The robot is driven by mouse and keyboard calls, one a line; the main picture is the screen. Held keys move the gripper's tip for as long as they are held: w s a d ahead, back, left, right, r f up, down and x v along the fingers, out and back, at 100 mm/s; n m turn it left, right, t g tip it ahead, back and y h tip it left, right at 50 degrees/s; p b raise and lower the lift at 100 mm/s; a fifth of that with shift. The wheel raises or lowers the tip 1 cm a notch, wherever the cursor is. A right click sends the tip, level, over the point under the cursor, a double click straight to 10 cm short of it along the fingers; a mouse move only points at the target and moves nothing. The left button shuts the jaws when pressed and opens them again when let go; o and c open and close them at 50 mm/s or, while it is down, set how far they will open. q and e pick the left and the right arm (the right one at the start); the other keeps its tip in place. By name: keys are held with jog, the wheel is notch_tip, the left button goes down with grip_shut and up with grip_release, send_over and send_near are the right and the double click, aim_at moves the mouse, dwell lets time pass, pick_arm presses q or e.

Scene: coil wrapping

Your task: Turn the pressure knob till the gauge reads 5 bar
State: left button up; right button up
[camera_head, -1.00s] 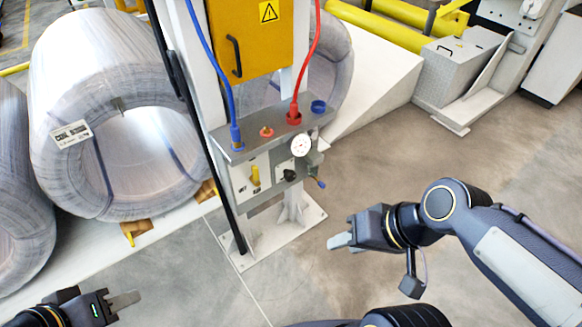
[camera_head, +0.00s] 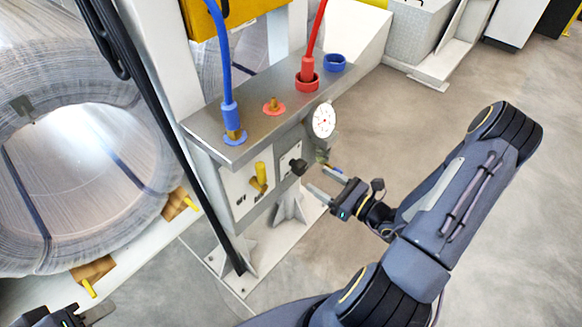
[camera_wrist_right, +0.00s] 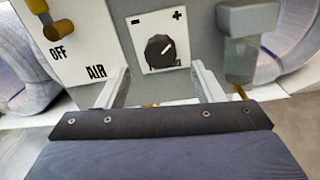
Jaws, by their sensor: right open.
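The black pressure knob (camera_head: 298,166) sits on the front panel of the grey control box; in the right wrist view the knob (camera_wrist_right: 160,51) has a pale pointer line and minus and plus marks on its white plate. The round white gauge (camera_head: 323,120) stands at the box's right end; its reading is too small to tell. My right gripper (camera_head: 322,184) is open and empty, just in front of and right of the knob. In the wrist view its fingers (camera_wrist_right: 160,85) stand apart, either side below the knob, not touching it. My left gripper (camera_head: 98,312) is partly cut off at the bottom left.
A yellow lever (camera_head: 260,178) is on the panel left of the knob, beside AIR and OFF lettering. Blue (camera_head: 232,115) and red (camera_head: 309,70) hoses plug into the box top. A filter bowl (camera_wrist_right: 241,58) hangs right of the knob. A wrapped coil (camera_head: 70,190) stands left.

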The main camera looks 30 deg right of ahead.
aim_at(304, 170)
jog(key=b+x, duration=0.1)
jog(key=x, duration=0.6)
jog(key=shift+w+a, duration=0.1)
jog(key=shift+w, duration=0.2)
jog(key=shift+c, duration=0.3)
